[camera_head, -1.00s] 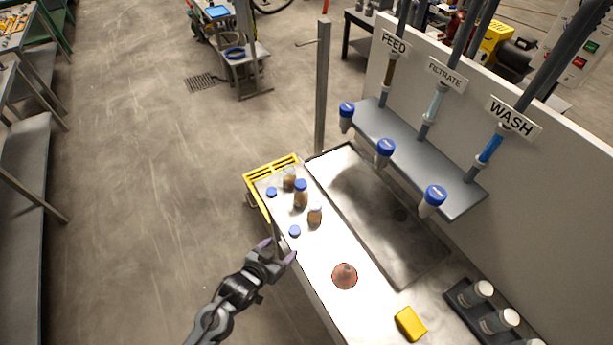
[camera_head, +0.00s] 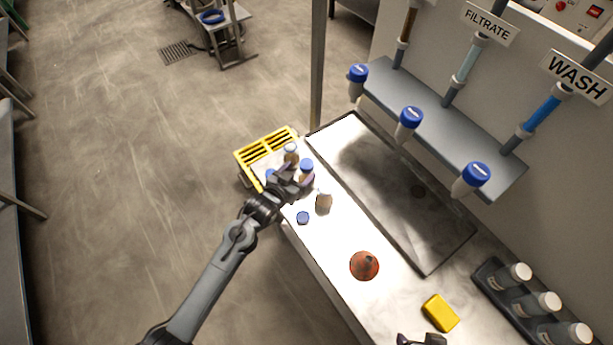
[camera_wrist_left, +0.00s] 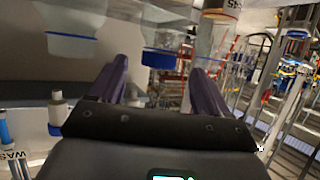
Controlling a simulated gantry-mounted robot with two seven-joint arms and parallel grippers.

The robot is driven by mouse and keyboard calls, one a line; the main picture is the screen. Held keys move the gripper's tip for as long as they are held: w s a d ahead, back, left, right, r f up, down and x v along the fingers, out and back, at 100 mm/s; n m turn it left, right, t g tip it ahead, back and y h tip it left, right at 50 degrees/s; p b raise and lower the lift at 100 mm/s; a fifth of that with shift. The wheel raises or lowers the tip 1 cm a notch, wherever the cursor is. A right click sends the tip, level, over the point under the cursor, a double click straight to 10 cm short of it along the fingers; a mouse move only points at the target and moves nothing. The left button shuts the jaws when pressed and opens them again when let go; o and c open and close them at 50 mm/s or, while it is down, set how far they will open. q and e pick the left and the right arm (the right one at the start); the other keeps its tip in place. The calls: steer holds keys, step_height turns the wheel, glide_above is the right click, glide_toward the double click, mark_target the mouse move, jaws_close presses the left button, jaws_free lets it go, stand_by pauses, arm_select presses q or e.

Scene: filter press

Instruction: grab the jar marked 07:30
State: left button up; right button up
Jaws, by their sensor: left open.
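In the left wrist view, which is upside down, a blue cap (camera_wrist_left: 160,58) shows between the spread fingers (camera_wrist_left: 163,88). A dark part at the head view's bottom edge may be my right gripper (camera_head: 422,340).
A sunken basin (camera_head: 400,190) lies to the right, below a shelf (camera_head: 440,125) with blue-topped holders.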

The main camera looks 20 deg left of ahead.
mark_target(309, 162)
arm_select(q)
steer(key=shift+x, duration=3.75)
steer(key=shift+c, duration=0.3)
steer(key=c, duration=1.2)
jaws_close()
steer(key=shift+r, duration=0.1)
